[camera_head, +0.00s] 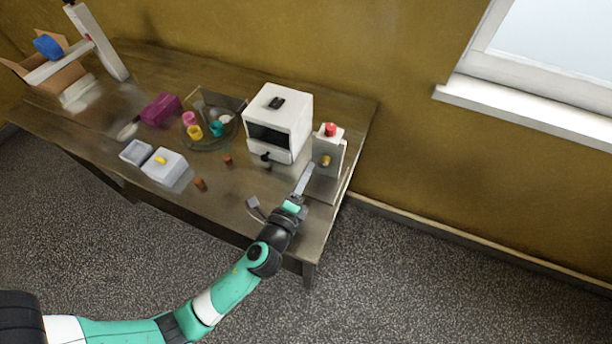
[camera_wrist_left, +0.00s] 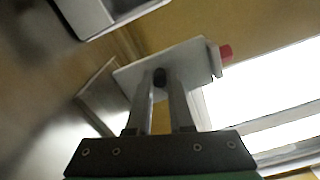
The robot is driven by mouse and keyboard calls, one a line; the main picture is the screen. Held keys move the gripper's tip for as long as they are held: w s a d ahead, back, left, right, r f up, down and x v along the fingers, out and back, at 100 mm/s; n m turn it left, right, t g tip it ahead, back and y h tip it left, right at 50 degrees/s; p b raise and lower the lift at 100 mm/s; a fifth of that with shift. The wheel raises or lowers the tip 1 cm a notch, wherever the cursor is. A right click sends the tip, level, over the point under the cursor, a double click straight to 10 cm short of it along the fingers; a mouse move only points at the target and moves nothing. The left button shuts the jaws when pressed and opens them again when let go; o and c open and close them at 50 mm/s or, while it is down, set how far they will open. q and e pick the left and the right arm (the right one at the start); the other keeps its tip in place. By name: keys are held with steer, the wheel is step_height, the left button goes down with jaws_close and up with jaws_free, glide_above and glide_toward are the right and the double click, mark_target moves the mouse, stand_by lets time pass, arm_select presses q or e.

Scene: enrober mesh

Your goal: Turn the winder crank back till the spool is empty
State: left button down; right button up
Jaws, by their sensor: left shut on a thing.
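The winder is a white upright plate (camera_head: 328,148) on a base at the right end of the table, with a red part (camera_head: 331,129) on top. A small brass-coloured round part (camera_head: 325,160) shows on its face; I cannot tell whether this is the spool. In the left wrist view the white plate (camera_wrist_left: 190,62) stands tilted, with the red part (camera_wrist_left: 226,52) at its edge. My left gripper (camera_head: 306,173) reaches the winder. In the left wrist view its fingers (camera_wrist_left: 162,84) are shut on a black crank knob (camera_wrist_left: 160,76). Any winding on the spool is not visible.
A white box-shaped machine (camera_head: 279,125) with a dark opening stands just left of the winder. Further left are a round tray (camera_head: 210,147) with coloured pieces, a magenta block (camera_head: 161,109) and a white box (camera_head: 165,168).

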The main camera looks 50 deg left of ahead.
arm_select(q)
steer(key=n+b, duration=0.1)
steer(key=f+n+b, duration=0.1)
steer(key=n, duration=0.1)
steer(key=n+b, duration=0.1)
steer(key=shift+w+d+f+n, duration=0.1)
steer(key=shift+d+f+n, duration=0.1)
steer(key=shift+f+n, duration=0.1)
steer(key=shift+w+d+f+n+b, duration=0.1)
steer(key=shift+n+b, duration=0.55)
steer(key=shift+n, duration=0.15)
steer(key=shift+d+f+n+b, duration=0.1)
steer(key=shift+n+b, duration=0.5)
steer(key=shift+n, duration=0.2)
steer(key=shift+r, duration=0.1)
steer(key=c, duration=0.8)
jaws_free()
steer(key=v, duration=1.1)
steer(key=shift+s+d, duration=0.15)
steer(key=shift+s, duration=0.15)
